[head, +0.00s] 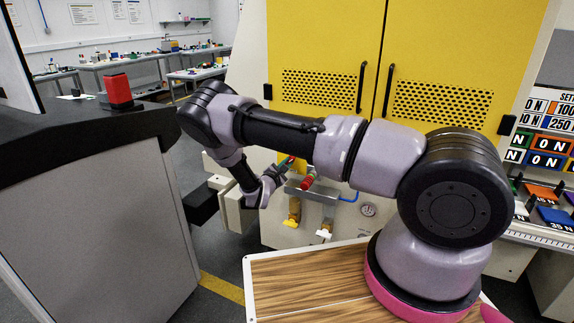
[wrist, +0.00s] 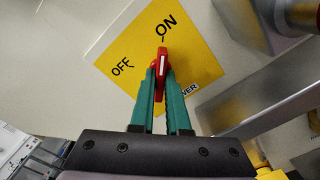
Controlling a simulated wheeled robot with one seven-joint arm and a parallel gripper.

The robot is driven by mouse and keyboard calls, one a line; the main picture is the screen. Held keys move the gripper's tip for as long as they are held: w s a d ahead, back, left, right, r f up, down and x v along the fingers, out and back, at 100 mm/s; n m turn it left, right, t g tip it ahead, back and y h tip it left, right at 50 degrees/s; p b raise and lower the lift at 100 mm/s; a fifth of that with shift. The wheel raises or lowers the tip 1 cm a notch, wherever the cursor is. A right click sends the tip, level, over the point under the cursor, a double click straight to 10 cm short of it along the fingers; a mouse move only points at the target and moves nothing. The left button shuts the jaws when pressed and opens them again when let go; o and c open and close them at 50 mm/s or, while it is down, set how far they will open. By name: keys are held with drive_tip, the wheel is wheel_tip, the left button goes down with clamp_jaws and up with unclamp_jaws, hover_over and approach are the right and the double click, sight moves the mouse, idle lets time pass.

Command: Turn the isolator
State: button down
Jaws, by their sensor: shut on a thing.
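The isolator is a yellow plate (wrist: 200,60) marked OFF at left and ON at upper right, with a red handle (wrist: 162,62) bearing a white line. The handle's tip points up at the tick under ON. My gripper (wrist: 162,75) has its green fingers shut on the handle, one on each side. The fingers cover the handle's lower part and some of the plate's lower lettering. In the head view my gripper (head: 287,162) is at the front of the machine below the yellow doors, and the handle is too small to make out clearly.
A metal bracket (wrist: 270,105) and a round pipe part (wrist: 300,12) are close to the right of the plate. A dark-topped console (head: 90,140) stands at left.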

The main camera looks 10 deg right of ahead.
idle(0.3)
drive_tip(key=c, duration=0.9)
unclamp_jaws()
drive_tip(key=v, duration=1.1)
